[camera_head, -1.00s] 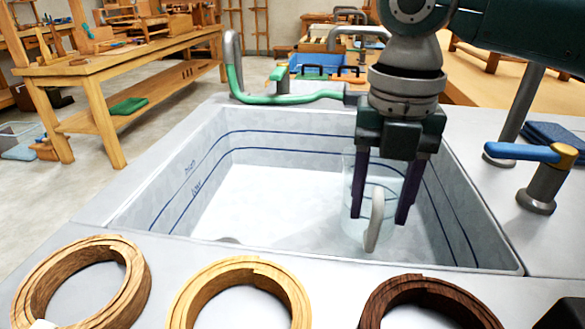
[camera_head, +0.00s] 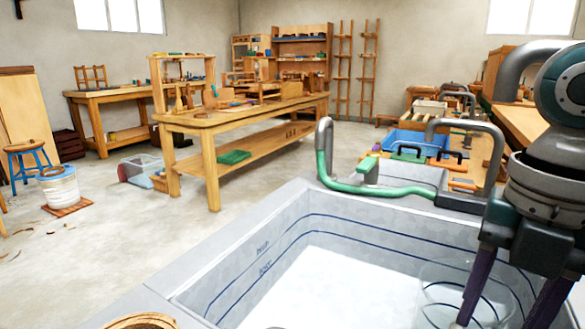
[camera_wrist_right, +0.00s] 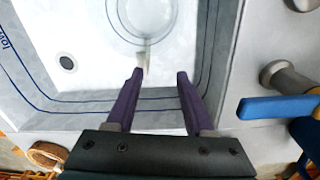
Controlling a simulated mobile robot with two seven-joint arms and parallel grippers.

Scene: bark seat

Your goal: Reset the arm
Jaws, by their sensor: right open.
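My right gripper (camera_head: 508,305) is at the right edge of the head view, pointing down over the sink basin (camera_head: 300,230). Its purple fingers are apart, and the wrist view shows the open gripper (camera_wrist_right: 158,75) with nothing between the fingertips. A clear round vessel (camera_head: 462,290) is in the basin, partly hidden by the gripper in the head view. In the wrist view the clear vessel (camera_wrist_right: 142,15) lies just beyond the fingertips, with its pale handle pointing towards them. My left gripper is not in view.
A faucet with a green hose (camera_head: 380,190) stands on the sink's far rim. A blue lever tap (camera_wrist_right: 275,107) is beside the basin in the wrist view. A wooden workbench (camera_head: 240,115) and a white bucket (camera_head: 60,188) stand on the floor beyond.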

